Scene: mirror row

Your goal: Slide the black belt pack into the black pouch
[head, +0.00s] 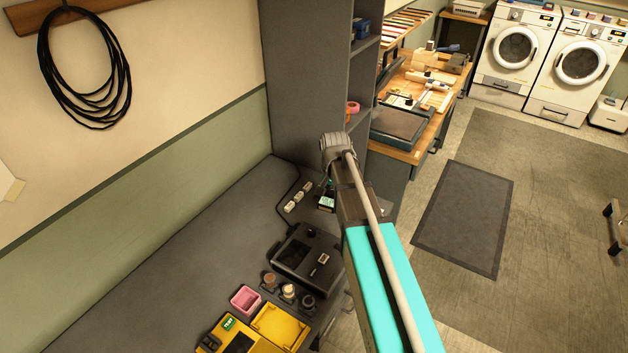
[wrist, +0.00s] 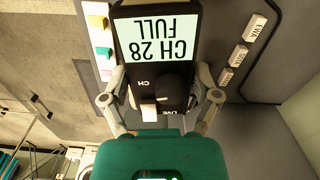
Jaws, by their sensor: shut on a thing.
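The black belt pack (wrist: 153,38) fills the upper middle of the wrist view, its screen reading "CH 28 FULL" upside down, with a knob and "CH" and "LIVE" marks below. My gripper (wrist: 160,103) has a finger against each side of it and is shut on it. In the head view the belt pack (head: 327,202) shows small with a pale screen, at the bench's right edge, partly hidden by my arm. I cannot tell whether it touches the bench. I cannot make out the black pouch for certain in either view.
White name tags (head: 297,196) lie on the grey bench (head: 190,255) beside a black cable. A black case (head: 306,258), small round items, a pink tray (head: 245,298) and a yellow case (head: 280,327) stand nearer. A tall grey cabinet (head: 305,80) rises behind.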

